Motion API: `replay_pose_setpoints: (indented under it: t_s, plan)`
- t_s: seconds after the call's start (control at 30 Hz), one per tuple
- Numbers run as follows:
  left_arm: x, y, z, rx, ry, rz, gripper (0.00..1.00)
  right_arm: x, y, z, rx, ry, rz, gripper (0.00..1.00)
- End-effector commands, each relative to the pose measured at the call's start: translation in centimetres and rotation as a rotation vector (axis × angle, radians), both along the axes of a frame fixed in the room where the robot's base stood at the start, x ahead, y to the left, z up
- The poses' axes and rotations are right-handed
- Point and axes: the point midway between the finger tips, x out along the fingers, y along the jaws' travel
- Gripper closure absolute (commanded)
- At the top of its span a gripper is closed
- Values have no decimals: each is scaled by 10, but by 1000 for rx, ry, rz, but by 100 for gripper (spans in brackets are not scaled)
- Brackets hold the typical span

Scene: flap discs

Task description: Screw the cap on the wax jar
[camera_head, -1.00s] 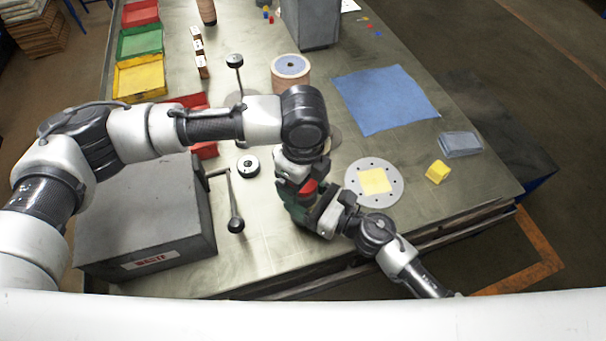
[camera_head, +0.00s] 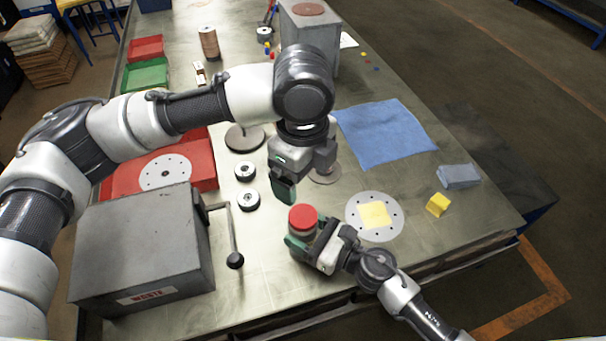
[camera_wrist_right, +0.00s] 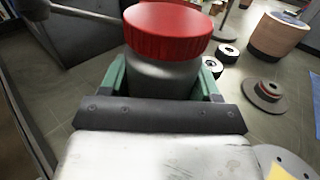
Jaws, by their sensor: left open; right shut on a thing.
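The wax jar (camera_wrist_right: 163,77) is a grey jar with the red cap (camera_wrist_right: 168,28) sitting on its mouth, seen in the right wrist view. In the head view the red cap (camera_head: 303,217) shows from above. My right gripper (camera_head: 299,246) is shut on the jar's body, and its green fingers (camera_wrist_right: 160,80) flank the jar below the cap. My left gripper (camera_head: 283,184) is open and empty, above and a little to the left of the cap, apart from it. How tightly the cap is seated cannot be told.
A grey waste box (camera_head: 140,245) with a lever (camera_head: 234,225) stands at the left. A perforated disc (camera_head: 391,222) with a yellow square lies right of the jar.

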Motion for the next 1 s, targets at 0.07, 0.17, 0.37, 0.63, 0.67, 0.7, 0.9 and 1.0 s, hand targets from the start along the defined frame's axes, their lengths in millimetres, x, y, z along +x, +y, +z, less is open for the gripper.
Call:
replay_pose_setpoints:
  t_s: [0.07, 0.17, 0.37, 0.63, 0.67, 0.7, 0.9, 1.0]
  plan:
    - [0, 0, 0, -1, -1, 0, 12, 0, 0, 0, 0, 0, 0, 100]
    - [0, 0, 0, -1, -1, 0, 12, 0, 0, 0, 0, 0, 0, 29]
    - [0, 0, 0, -1, -1, 0, 12, 0, 0, 0, 0, 0, 0, 8]
    - [0, 0, -3, -1, -1, 0, 12, -2, -4, -1, -1, 1, 0, 8]
    - [0, 0, -4, -1, -1, 0, 12, -3, -6, -2, -2, 1, -1, 8]
    - [0, 0, -6, -1, -1, 0, 12, -6, -10, -3, -2, 1, -1, 8]
    - [0, 0, -22, -1, -1, 0, 12, -27, -42, -6, -3, 2, 0, 8]
    - [0, 0, -31, -1, -1, 0, 12, -38, -59, -6, -3, 2, 0, 8]
